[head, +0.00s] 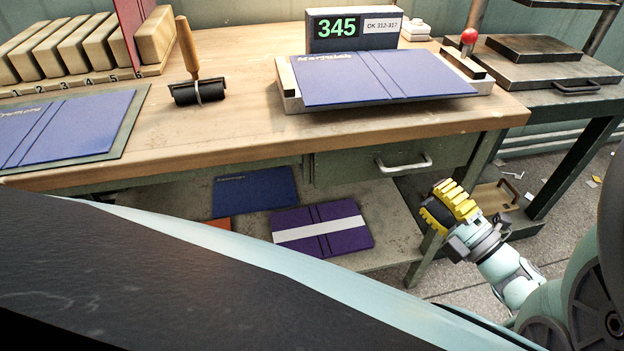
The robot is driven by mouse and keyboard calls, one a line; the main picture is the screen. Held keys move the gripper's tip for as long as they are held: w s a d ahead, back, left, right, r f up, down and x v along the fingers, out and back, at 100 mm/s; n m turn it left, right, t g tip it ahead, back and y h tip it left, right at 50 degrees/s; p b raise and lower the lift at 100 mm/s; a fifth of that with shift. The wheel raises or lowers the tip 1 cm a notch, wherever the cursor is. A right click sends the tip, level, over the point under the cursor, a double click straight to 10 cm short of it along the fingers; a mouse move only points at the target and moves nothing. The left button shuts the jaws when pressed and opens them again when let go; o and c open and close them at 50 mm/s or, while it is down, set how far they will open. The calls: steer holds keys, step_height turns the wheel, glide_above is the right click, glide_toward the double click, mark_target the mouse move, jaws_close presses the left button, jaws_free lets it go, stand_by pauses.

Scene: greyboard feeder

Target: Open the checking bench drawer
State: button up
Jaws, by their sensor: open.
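The checking bench (230,130) has a wooden top and a green frame. Its green drawer (345,171) sits under the top, right of the middle, and its front looks flush with the frame. A pale bar handle (404,164) is on the drawer front. My gripper (447,205), with yellow ribbed fingers, is below and to the right of the handle, near the bench's right front leg. It is apart from the handle, open, and I see nothing held in it. The inside of the drawer is hidden.
A gauge reading 345 (352,30) stands behind a tray with a blue cover (380,76). A lower shelf (375,235) holds a purple cover (318,242) and a blue one (255,190). A metal side table (550,75) stands right.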

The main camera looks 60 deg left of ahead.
mark_target(407, 167)
steer(key=a, duration=0.2)
steer(key=a+r, duration=0.1)
steer(key=a, duration=0.5)
steer(key=shift+s+r, duration=0.1)
steer(key=shift+r, duration=0.1)
steer(key=shift+c, duration=0.2)
steer(key=shift+d, duration=0.1)
jaws_close()
